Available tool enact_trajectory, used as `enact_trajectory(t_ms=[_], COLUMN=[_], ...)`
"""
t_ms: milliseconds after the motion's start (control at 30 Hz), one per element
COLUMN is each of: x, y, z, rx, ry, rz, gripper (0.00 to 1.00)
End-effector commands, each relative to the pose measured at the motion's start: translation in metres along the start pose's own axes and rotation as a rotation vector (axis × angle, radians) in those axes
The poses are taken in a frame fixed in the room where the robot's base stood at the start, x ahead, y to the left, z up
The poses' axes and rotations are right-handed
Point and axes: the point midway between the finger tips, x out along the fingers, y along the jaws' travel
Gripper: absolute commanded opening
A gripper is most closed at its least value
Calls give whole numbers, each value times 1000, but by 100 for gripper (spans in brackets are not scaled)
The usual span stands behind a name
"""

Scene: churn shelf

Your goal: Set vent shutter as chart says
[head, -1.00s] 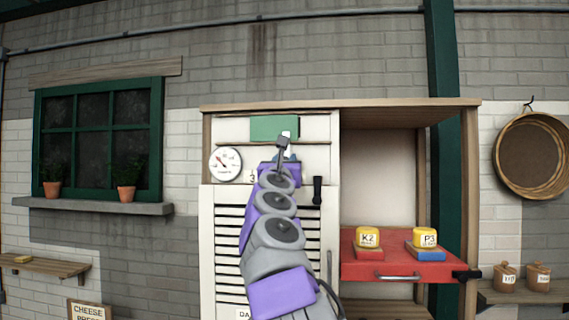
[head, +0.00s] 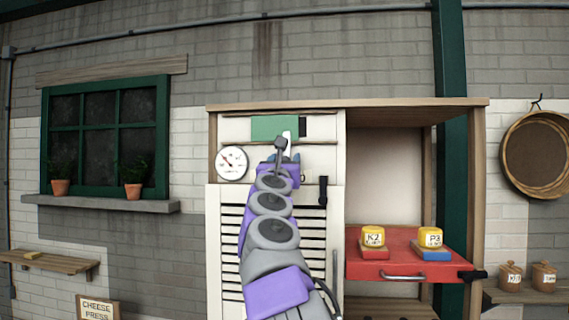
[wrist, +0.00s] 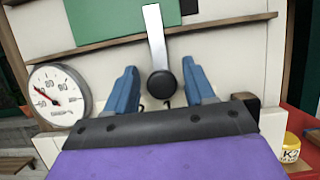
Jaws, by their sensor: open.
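A green shutter panel (head: 272,127) sits high on the white cabinet front, with a dark opening showing at its right end. It also shows at the top of the wrist view (wrist: 120,18). A pale lever (wrist: 154,35) hangs below it, ending in a round dark knob (wrist: 162,84). My gripper (wrist: 164,82) has its two blue fingers apart, one on each side of the knob, with gaps visible. In the head view my gripper (head: 281,156) covers part of the lever. No readable chart is in view.
A round dial gauge (head: 232,163) is left of my gripper. A black handle (head: 323,190) is to the right, above a slatted door. A red drawer (head: 405,265) with yellow jars (head: 374,236) juts out at right. A wooden rail (wrist: 225,22) crosses below the shutter.

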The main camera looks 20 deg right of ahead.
Motion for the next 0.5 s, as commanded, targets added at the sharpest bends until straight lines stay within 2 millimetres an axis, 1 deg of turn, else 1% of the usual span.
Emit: enact_trajectory(t_ms=[133, 267, 367, 500], x=[-1, -6, -14, -30], y=[0, -1, 0, 0], z=[0, 0, 0, 0], rx=[0, -1, -2, -3], ry=[0, -1, -1, -3], rz=[0, -1, -1, 0], gripper=[54, 54, 54, 54])
